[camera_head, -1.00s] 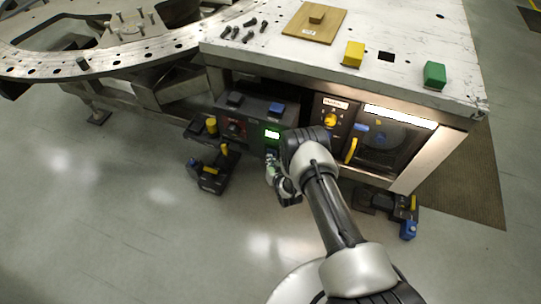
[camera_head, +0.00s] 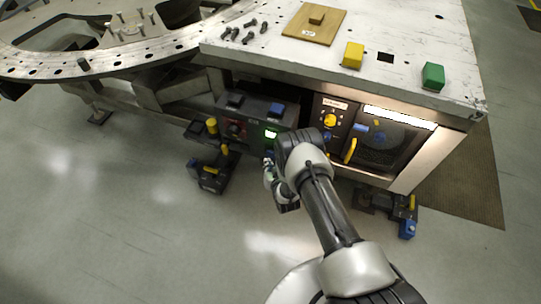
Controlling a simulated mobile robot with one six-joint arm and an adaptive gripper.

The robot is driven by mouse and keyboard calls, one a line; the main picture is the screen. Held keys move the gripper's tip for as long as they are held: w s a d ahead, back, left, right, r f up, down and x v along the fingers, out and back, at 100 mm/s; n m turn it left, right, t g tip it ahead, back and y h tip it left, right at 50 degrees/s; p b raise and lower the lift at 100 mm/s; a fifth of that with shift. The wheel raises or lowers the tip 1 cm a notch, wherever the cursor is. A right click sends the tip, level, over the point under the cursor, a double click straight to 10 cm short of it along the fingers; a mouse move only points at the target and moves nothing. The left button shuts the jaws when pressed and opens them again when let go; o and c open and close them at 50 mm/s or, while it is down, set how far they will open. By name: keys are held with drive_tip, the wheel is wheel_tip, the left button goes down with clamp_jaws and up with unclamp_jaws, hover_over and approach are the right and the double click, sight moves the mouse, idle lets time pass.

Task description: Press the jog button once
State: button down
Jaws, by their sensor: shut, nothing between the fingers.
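The control box (camera_head: 254,108) sits under the front edge of the table, with a lit green display (camera_head: 271,134) on its front. A blue button (camera_head: 277,109) and a dark button (camera_head: 235,100) are on its sloped top. A red knob (camera_head: 235,129) is on its front, left of the display. The small labels are too blurred to tell which control is the jog button. My gripper (camera_head: 268,163) is shut and empty, just below the display, partly hidden by my wrist. I cannot tell whether it touches the panel.
A panel with a yellow knob (camera_head: 330,120) and a door with a yellow handle (camera_head: 350,150) are to the right. A yellow-knobbed unit (camera_head: 211,176) stands on the floor at left. A yellow block (camera_head: 353,55) and a green block (camera_head: 433,76) sit on the tabletop (camera_head: 400,30).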

drive_tip(key=s, duration=0.1)
drive_tip(key=s+a+p, duration=0.1)
drive_tip(key=s, duration=0.2)
drive_tip(key=shift+s+a, duration=0.25)
drive_tip(key=shift+a, duration=0.1)
idle(0.7)
